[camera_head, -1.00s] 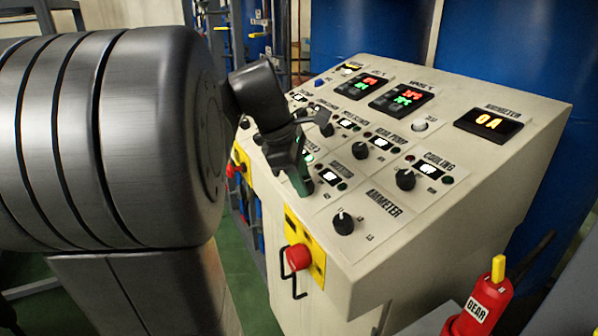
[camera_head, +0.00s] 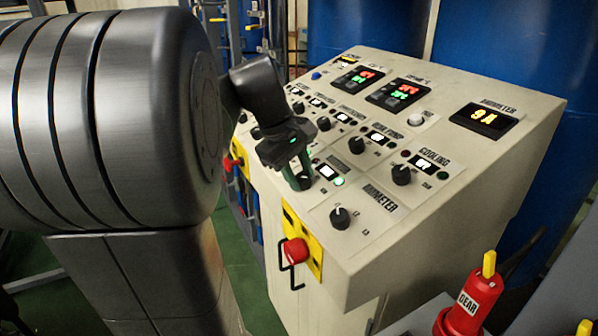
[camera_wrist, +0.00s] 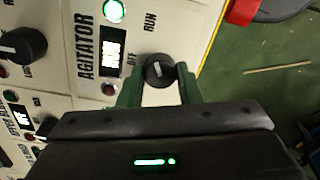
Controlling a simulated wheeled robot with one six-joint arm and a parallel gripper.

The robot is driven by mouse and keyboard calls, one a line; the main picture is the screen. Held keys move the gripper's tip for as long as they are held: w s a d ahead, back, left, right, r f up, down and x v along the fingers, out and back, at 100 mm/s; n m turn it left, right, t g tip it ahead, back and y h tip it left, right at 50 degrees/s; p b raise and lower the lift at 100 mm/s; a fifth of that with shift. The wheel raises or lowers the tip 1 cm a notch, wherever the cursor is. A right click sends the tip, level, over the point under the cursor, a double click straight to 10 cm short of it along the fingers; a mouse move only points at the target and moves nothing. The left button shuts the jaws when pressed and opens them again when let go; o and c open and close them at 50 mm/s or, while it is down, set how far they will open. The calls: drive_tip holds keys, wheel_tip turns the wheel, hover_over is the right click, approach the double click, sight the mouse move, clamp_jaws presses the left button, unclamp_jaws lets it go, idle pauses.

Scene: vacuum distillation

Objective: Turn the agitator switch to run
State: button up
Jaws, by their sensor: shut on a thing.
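The agitator switch (camera_wrist: 158,70) is a black round knob with a white mark, seen in the wrist view between the OFF and RUN labels. My gripper (camera_wrist: 158,82) has its two green fingers closed on opposite sides of this knob. I cannot tell exactly where the mark points. The green agitator lamp (camera_wrist: 114,10) is lit, and the red lamp (camera_wrist: 108,88) beside OFF looks dim. In the head view my gripper (camera_head: 302,179) reaches down to the panel and mostly hides the knob. The ammeter display (camera_head: 486,119) reads 9A.
The sloped control panel (camera_head: 400,222) carries other close-set knobs, including the ammeter knob (camera_head: 340,217) and cooling knob (camera_head: 401,174). A red emergency button (camera_head: 295,251) is on the front face.

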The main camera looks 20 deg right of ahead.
idle(0.4)
drive_tip(key=o, duration=1)
drive_tip(key=shift+c, duration=0.2)
drive_tip(key=v, duration=1.4)
drive_tip(key=shift+f, duration=0.2)
drive_tip(key=x, duration=1.3)
drive_tip(key=shift+d+f, duration=0.15)
drive_tip(key=shift+f, duration=0.15)
